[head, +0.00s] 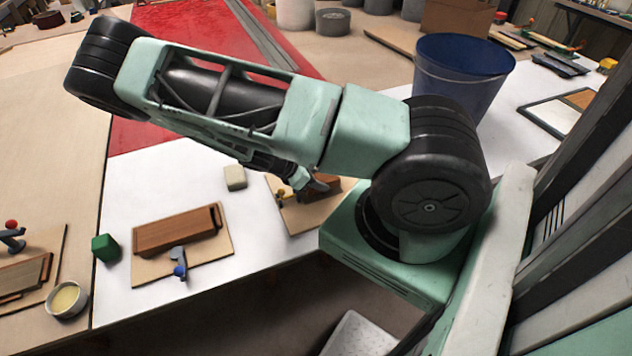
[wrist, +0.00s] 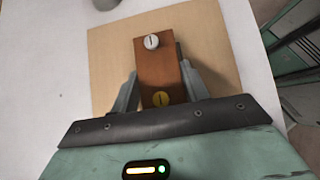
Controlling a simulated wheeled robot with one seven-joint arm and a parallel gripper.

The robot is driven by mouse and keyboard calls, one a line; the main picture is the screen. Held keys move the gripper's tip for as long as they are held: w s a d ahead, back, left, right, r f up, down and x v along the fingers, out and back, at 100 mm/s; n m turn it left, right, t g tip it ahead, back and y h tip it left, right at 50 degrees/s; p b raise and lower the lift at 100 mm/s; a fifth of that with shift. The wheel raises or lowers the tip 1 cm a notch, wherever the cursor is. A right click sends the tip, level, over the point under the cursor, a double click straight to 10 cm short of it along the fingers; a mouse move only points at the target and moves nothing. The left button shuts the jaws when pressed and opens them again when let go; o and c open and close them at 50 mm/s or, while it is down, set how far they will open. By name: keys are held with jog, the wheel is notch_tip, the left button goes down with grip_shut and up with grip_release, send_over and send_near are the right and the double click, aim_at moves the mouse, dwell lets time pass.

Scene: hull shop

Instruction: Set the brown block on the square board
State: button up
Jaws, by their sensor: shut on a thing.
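The brown block (wrist: 160,70) is between the fingers of my gripper (wrist: 158,78) in the wrist view, with a silver screw head and a yellow one on its upper face. My gripper is shut on it. The tan square board (wrist: 108,55) lies beneath the block in the wrist view. In the head view my gripper (head: 314,185) and the block (head: 327,187) are over the board (head: 300,217), partly hidden by my arm. I cannot tell whether the block touches the board.
A cream block (head: 235,177) stands left of the board on the white table. Further left are another board (head: 218,254) with a brown block and blue-knobbed clamp, a green cube (head: 105,248) and a small bowl (head: 66,300). A blue bucket (head: 462,75) stands behind my arm.

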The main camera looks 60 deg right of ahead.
jog(key=shift+f, duration=1)
jog(key=shift+f, duration=0.1)
jog(key=o, duration=1.1)
